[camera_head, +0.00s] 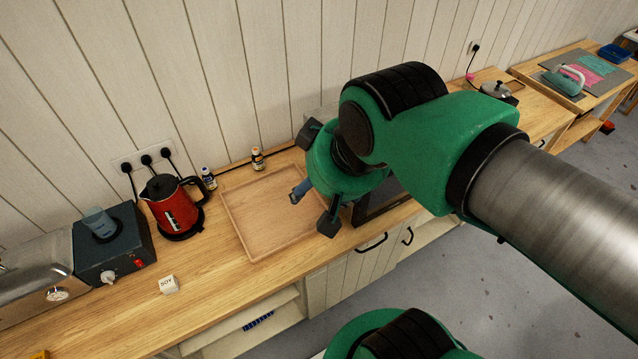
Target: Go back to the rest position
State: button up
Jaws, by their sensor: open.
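My gripper (312,180) is at the end of my green arm, above the right side of a shallow wooden tray (252,247) on the counter. Its dark fingers are spread wide apart, and it is open. A small blue-grey piece (301,191) shows between the fingers. I cannot tell whether it is part of the gripper or a thing in or above the tray. The arm hides the tray's right part and some of the counter behind it.
Two small bottles (257,159) (208,178) stand behind the tray. Grey floor (480,300) is open.

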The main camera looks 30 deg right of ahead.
notch_tip(320, 180, down, 17)
jog(key=b, duration=1.7)
jog(key=shift+f, duration=0.15)
jog(key=shift+o, duration=0.4)
